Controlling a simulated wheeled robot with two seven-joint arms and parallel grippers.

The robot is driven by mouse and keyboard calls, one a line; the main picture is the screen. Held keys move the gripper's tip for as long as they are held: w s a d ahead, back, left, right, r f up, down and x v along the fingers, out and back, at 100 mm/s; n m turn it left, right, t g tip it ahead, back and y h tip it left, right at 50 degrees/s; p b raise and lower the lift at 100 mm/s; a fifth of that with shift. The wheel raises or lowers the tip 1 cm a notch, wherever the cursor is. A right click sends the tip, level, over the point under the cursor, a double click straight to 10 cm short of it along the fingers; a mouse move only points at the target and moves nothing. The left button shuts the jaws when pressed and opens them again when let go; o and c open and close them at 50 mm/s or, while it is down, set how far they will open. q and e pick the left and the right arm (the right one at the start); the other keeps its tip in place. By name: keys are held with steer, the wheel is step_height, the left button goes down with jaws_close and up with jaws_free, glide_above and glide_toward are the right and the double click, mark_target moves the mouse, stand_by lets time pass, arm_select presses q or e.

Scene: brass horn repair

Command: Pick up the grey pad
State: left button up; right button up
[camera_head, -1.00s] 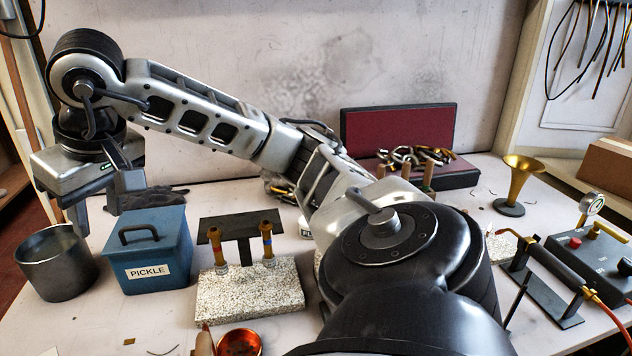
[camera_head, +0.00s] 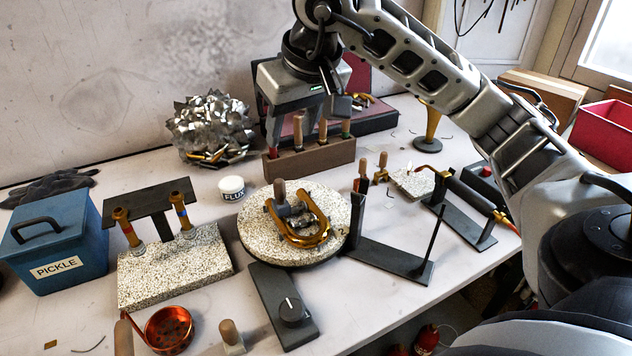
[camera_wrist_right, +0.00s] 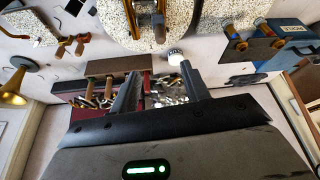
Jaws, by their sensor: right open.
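A dark grey, crumpled flat piece (camera_head: 48,188) lies on the bench at the far left, behind the blue box; it looks like the pad, but I cannot be sure. In the right wrist view it shows at the right (camera_wrist_right: 243,80), beyond the fingers. My right gripper (camera_head: 308,128) is open and empty, above and around the back of the wooden tool rack, well to the right of the grey piece. Its two spread fingers (camera_wrist_right: 160,82) also show in the right wrist view. My left gripper is not in view.
The blue PICKLE box (camera_head: 55,240) stands in front of the grey piece. A spiky silvery heap (camera_head: 210,130), a FLUX jar (camera_head: 232,188) and the wooden rack (camera_head: 310,160) stand along the back. A round speckled turntable (camera_head: 258,235) holds a brass part. Bench between heap and grey piece is clear.

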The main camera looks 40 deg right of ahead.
mark_target(281, 182)
steer(key=x, duration=1)
steer(key=shift+s+d+f+p, duration=0.1)
steer(key=shift+s+p, duration=0.05)
steer(key=shift+p, duration=0.15)
steer(key=shift+s+a+p+x, duration=0.1)
steer(key=shift+p+x, duration=0.1)
steer(key=shift+x, duration=0.7)
steer(key=shift+s+a+p+x, duration=0.1)
steer(key=shift+a+p+x, duration=0.1)
steer(key=shift+x, duration=0.7)
steer(key=shift+s+a+p+x, duration=0.1)
steer(key=shift+p+x, duration=0.1)
steer(key=shift+x, duration=0.65)
steer(key=shift+d+f, duration=0.1)
jaws_close()
